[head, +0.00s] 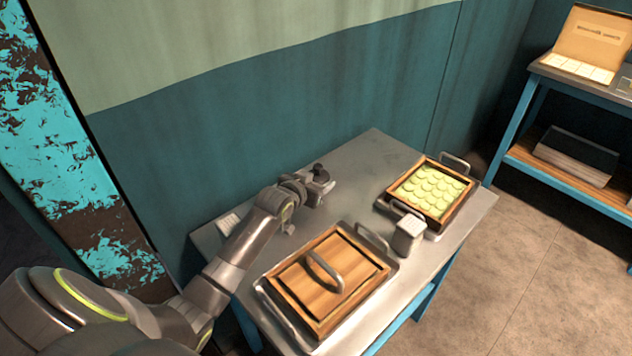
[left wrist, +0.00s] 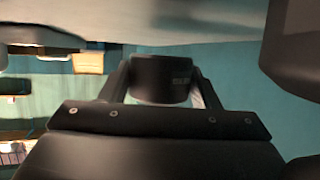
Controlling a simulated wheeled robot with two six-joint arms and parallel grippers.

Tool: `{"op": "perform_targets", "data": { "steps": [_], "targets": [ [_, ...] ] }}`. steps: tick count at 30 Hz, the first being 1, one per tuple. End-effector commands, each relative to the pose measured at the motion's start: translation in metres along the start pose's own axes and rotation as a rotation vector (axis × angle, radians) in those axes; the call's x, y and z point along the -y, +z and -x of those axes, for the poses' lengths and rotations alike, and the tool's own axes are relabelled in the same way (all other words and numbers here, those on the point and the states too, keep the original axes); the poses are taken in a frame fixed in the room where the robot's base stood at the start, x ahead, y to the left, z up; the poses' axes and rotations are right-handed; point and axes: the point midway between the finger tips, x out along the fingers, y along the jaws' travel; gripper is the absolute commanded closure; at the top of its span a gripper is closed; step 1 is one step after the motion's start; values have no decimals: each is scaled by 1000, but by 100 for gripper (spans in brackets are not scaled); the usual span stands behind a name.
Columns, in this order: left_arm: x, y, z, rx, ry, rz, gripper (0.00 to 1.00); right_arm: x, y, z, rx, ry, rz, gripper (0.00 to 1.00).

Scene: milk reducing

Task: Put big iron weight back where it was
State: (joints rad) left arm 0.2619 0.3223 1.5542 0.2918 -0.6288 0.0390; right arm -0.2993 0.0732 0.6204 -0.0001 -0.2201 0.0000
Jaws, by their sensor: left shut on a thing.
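The big iron weight (left wrist: 165,78) is a dark, round block with faint lettering, seen between the fingers in the left wrist view. In the head view it is a small dark shape (head: 320,170) near the table's back edge. My left gripper (head: 318,187) is shut on it, over the back part of the grey metal table (head: 374,150). I cannot tell whether the weight touches the table. My right gripper is not in view.
A tray with a handled wooden lid (head: 345,262) stands at the front. A wooden-framed tray of pale green rounds (head: 433,190) is at the right, beside a small metal block (head: 408,236). A small pale item (head: 228,222) lies left. The wall (head: 240,140) is close behind.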

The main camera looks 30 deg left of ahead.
Motion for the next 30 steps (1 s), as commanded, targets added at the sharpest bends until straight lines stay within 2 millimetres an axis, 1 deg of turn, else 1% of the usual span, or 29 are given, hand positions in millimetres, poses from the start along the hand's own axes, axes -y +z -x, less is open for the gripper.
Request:
{"op": "perform_targets", "data": {
  "steps": [1,8,25,26,30],
  "targets": [
    [-1,-4,0,-11,1,-2,100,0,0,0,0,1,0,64],
    [-1,-4,0,-11,1,-2,100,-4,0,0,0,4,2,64],
    [-1,9,-5,-7,1,0,100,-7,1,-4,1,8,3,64],
    [0,14,-5,4,0,2,42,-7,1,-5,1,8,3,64],
    [0,16,-5,7,0,4,23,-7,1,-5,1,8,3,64]
  ]
}}
